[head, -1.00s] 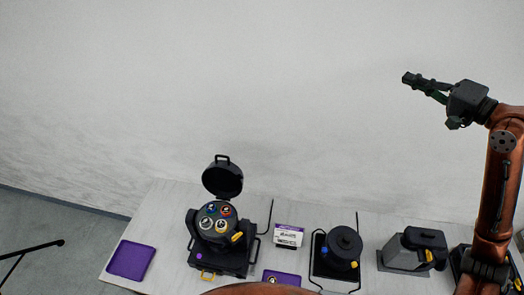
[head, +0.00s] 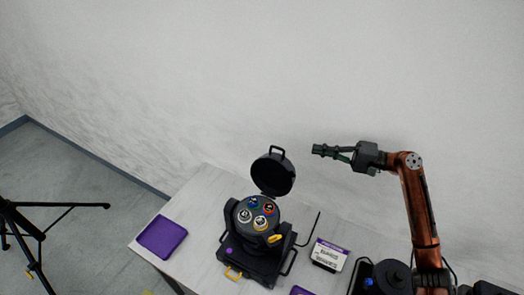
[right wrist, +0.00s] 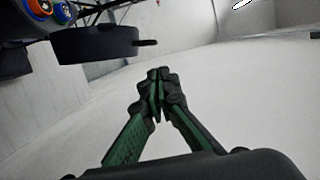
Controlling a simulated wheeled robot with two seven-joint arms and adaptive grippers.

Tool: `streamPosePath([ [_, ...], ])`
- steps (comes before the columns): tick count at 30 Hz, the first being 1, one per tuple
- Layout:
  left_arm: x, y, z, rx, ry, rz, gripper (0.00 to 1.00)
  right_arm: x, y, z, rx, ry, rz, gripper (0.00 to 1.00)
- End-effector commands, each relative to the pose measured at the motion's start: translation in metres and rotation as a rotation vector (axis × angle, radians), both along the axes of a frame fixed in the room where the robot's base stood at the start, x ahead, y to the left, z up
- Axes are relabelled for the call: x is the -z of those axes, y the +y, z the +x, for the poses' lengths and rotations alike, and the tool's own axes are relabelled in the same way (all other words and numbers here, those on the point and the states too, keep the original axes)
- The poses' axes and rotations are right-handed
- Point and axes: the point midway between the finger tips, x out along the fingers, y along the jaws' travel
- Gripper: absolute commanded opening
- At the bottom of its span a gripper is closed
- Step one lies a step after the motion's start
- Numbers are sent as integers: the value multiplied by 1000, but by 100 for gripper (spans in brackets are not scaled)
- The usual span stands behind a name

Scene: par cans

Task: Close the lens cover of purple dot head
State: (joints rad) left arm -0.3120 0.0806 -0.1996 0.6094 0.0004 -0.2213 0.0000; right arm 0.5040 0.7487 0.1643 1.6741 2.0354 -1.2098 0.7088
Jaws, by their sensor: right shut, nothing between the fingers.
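The purple dot head (head: 256,225) stands on the table with a purple dot on its base. Its round face shows several coloured lenses. Its round black lens cover (head: 272,174) stands open, raised behind the face, with a handle at its top. My right gripper (head: 318,150) is shut and empty, in the air to the right of the cover and a little above it, apart from it. In the right wrist view the shut fingers (right wrist: 158,82) point ahead, and the dark cover (right wrist: 95,44) shows at upper left. My left gripper is not in view.
A purple tray (head: 162,236) lies at the table's left end. A label card (head: 328,254) stands right of the head. Another black head (head: 390,278) is partly behind my right arm. A black tripod stand (head: 30,232) is on the floor at left.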

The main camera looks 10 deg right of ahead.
Motion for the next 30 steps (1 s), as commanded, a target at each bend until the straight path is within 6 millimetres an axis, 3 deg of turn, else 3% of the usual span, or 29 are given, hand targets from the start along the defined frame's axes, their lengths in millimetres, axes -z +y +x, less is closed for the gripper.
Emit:
streamPosePath([
  [5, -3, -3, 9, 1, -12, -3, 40, 4, 12, 3, -5, 8, 13, 0],
  [12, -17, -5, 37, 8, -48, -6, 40, 2, 54, 18, -8, 7, 11, 0],
  [21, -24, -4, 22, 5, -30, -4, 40, 4, 91, 32, -7, 8, 11, 0],
  [30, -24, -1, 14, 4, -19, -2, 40, 6, 96, 35, -5, 8, 9, 0],
])
